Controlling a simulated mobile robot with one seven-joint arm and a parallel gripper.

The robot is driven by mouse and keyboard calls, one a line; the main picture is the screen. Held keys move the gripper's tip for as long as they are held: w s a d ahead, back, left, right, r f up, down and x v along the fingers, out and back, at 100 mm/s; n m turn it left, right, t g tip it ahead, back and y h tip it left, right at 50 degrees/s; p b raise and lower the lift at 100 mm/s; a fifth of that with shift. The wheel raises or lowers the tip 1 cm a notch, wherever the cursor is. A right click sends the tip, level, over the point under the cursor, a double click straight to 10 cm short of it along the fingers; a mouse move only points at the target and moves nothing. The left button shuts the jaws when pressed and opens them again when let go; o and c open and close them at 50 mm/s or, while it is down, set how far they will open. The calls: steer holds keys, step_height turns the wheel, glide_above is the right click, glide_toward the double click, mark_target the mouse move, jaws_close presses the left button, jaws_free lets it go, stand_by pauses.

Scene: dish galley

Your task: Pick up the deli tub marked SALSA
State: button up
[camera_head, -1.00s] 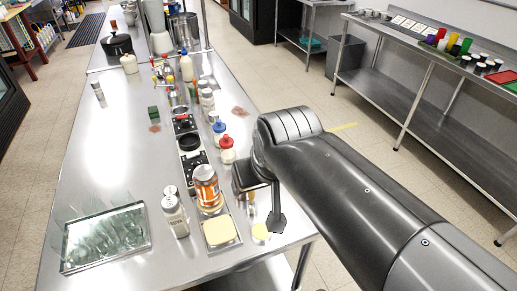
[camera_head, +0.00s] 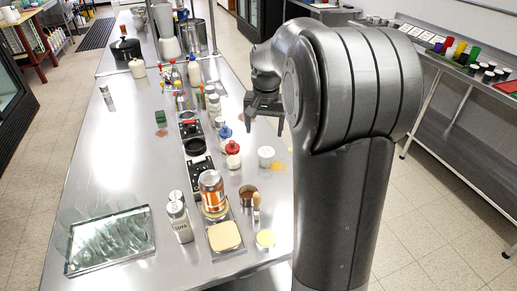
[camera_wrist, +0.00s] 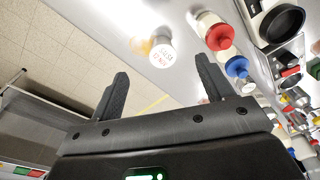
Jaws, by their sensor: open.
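A small white tub (camera_head: 266,152) with a pale lid stands on the steel counter near its right edge. In the wrist view its round lid (camera_wrist: 163,56) carries small reddish lettering, upside down and too small to read surely; it may be the SALSA tub. My gripper (camera_head: 264,125) is open and empty, above the counter and farther back than the tub in the head view. In the wrist view the lid shows beyond the gap between my fingers (camera_wrist: 162,66). I see no contact between them.
An orange patch (camera_head: 279,167) lies beside the tub. A red-capped bottle (camera_head: 233,158) and a blue-capped bottle (camera_head: 225,134) stand close to its left. The counter's left side is mostly clear.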

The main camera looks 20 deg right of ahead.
steer(key=m+g, duration=0.1)
glide_above(266, 152)
step_height(266, 152, down, 5)
step_height(266, 152, down, 11)
steer(key=shift+r, duration=0.2)
steer(key=c, duration=1)
steer(key=shift+w+r, duration=0.1)
steer(key=shift+r, duration=0.05)
